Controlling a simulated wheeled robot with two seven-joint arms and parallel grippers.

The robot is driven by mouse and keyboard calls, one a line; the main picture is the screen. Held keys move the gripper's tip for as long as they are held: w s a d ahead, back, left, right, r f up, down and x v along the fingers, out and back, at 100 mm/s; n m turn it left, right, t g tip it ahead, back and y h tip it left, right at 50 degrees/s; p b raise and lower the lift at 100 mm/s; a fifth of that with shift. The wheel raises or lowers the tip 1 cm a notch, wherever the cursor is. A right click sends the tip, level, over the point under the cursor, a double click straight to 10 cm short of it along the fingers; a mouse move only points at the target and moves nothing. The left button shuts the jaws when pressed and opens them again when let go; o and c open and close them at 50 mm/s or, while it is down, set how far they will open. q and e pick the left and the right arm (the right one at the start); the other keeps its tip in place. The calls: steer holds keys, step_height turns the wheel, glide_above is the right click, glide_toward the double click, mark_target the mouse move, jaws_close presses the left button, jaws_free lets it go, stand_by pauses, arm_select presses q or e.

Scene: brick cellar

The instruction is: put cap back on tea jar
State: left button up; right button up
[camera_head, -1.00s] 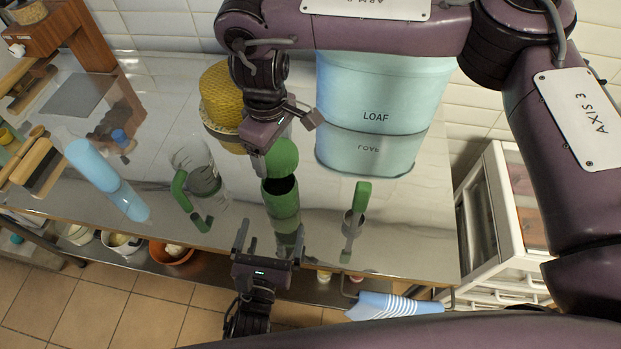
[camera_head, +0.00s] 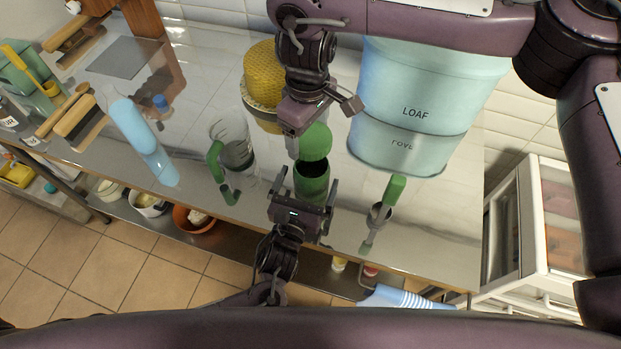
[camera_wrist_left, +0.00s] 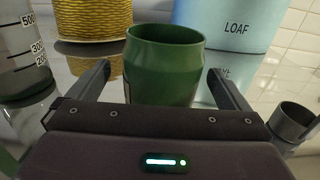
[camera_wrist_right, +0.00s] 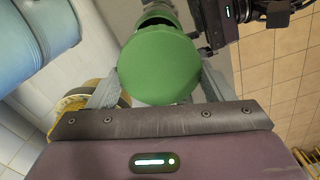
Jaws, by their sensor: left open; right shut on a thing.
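The green tea jar (camera_head: 311,184) stands uncapped on the shiny counter; its dark open mouth faces up. It fills the middle of the left wrist view (camera_wrist_left: 163,65). My left gripper (camera_head: 305,190) is open, with its fingers on either side of the jar, apart from it in the left wrist view. The round green cap (camera_head: 316,141) is above and just behind the jar's mouth. My right gripper (camera_wrist_right: 158,85) is shut on the cap, which hides part of the jar in the right wrist view.
A blue LOAF bin (camera_head: 410,120) stands behind right and a yellow woven container (camera_head: 262,80) behind left. A glass measuring jug (camera_head: 232,150) with a green handle is left of the jar. The counter's front edge is close.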

mark_target(317, 162)
arm_select(q)
steer(key=x, duration=0.3)
steer(key=shift+w+d, duration=0.2)
steer(key=shift+d, duration=0.05)
arm_select(e)
steer(key=shift+w+d, duration=0.1)
steer(key=shift+d, duration=0.15)
steer(key=shift+a, duration=0.1)
arm_select(q)
steer(key=shift+c, duration=0.5)
steer(key=c, duration=1.4)
arm_select(e)
steer(key=shift+f, duration=2.5)
steer(key=shift+f, duration=0.9)
steer(key=shift+f, duration=0.5)
